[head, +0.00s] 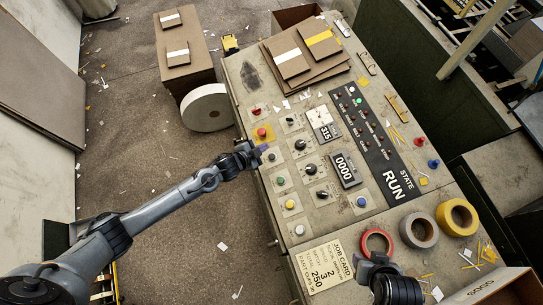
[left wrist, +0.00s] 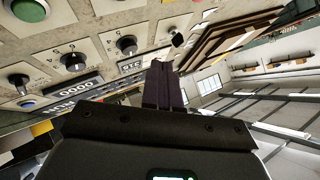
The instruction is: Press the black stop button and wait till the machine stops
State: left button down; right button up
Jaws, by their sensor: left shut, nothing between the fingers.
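The control panel (head: 268,190) carries several round buttons and dark knobs. A black round control (head: 300,144) sits in the upper middle of the panel; I cannot tell for sure that it is the stop button. A dark control (left wrist: 177,40) shows just beyond my fingertips in the left wrist view. The state strip (head: 377,140) reads STATE RUN.
Boards (head: 305,55) lie stacked at the panel's far end. Tape rolls (head: 418,229) and a job card (head: 325,264) lie at the near end. Counters read 0000 (head: 345,168) and 315 (head: 326,132). A white roll (head: 207,108) stands on the floor at left.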

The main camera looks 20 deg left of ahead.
pick_arm(q)
jog(key=b, duration=0.7)
send_over(272, 157)
jog(key=s+a, duration=0.1)
jog(key=s, duration=0.1)
jog(key=f, duration=0.7)
jog(key=shift+w+a+f, duration=0.1)
jog(key=shift+a+f, duration=0.1)
jog(key=shift+f, duration=0.05)
pick_arm(e)
notch_tip(272, 157, down, 8)
jog(key=shift+r, duration=0.2)
pick_arm(q)
jog(key=shift+w+d+f+b, duration=0.1)
jog(key=shift+f+b, duration=0.35)
jog(key=shift+b, duration=0.1)
pick_arm(e)
jog(key=shift+f, duration=0.35)
jog(key=shift+d, duration=0.1)
